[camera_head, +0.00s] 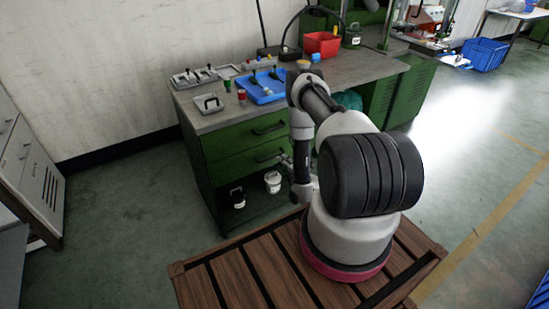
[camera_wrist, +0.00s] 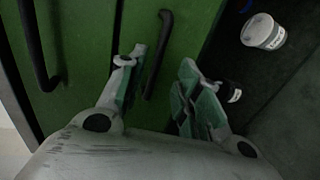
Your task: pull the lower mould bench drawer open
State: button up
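The green mould bench has two drawers on its front. The lower drawer (camera_head: 235,167) is shut, with a black bar handle (camera_head: 269,154). In the wrist view the lower drawer's handle (camera_wrist: 163,50) runs down the green front, its near end showing between my fingers. My gripper (camera_head: 286,159) is at the right end of that handle in the head view. In the wrist view my gripper (camera_wrist: 162,60) is open, the left finger closer to the handle than the right. I cannot tell whether either finger touches it. The upper drawer's handle (camera_wrist: 38,45) is off to the left.
Below the drawers, an open shelf holds a white tub (camera_head: 272,182) and a dark-and-white container (camera_head: 238,198). The benchtop (camera_head: 225,118) carries a blue tray (camera_head: 262,94), a red bin (camera_head: 322,43) and metal mould parts. Floor left of the bench is clear.

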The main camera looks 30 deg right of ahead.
aim_at(274, 157)
jog(key=x, duration=0.7)
jog(key=shift+w+r, duration=0.1)
jog(key=shift+w, duration=0.2)
grip_shut()
